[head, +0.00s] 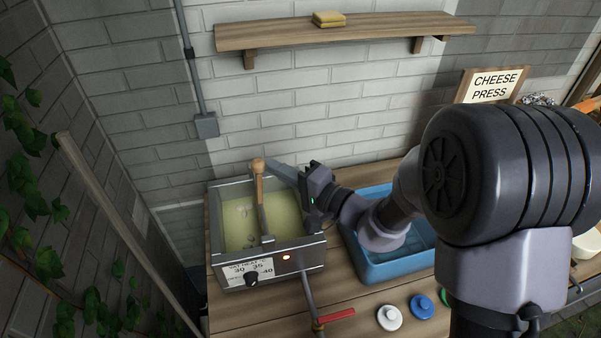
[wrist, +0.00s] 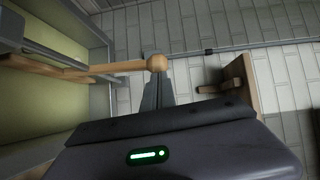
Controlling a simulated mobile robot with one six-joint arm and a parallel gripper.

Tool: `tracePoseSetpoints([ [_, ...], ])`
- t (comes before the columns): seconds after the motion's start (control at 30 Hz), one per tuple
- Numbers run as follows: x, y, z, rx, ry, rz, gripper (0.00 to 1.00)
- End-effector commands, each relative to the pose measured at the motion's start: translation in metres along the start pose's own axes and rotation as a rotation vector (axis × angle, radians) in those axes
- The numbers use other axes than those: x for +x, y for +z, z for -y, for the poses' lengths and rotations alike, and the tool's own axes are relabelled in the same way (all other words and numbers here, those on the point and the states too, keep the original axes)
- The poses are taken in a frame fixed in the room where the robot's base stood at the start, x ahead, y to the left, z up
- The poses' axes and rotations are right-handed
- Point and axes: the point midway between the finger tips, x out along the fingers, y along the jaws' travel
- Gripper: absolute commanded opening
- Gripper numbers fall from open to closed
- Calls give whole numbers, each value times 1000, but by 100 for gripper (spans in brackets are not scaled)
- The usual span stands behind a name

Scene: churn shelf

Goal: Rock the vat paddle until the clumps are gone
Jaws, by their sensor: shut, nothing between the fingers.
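The vat (head: 310,252) is a metal box of pale yellow liquid (head: 236,232) on the wooden bench. A few small marks show in the liquid; I cannot tell clearly whether they are clumps. The wooden paddle (head: 261,205) stands in it, its round knob (head: 258,165) above the back rim. In the wrist view the paddle handle (wrist: 118,67) runs in from the left to the knob (wrist: 157,62). My gripper (head: 275,169) is shut and empty, its fingers pointing left at the knob from the right. In the wrist view the fingertips (wrist: 158,80) are right by the knob; contact is unclear.
A blue tub (head: 385,270) stands right of the vat, under my arm. A red-handled tap (head: 336,316) is in front. A wall shelf (head: 370,30) is above. Ivy (head: 30,190) grows left.

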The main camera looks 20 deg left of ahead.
Motion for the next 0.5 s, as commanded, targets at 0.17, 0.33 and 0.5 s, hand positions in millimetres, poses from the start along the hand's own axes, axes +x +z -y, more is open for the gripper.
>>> tracePoseSetpoints([
  [0.17, 12, 17, 8, -130, 88, 2, 0],
  [0.33, 22, 31, 8, -198, 141, 1, 0],
  [0.5, 30, 41, 10, -197, 141, 1, 0],
])
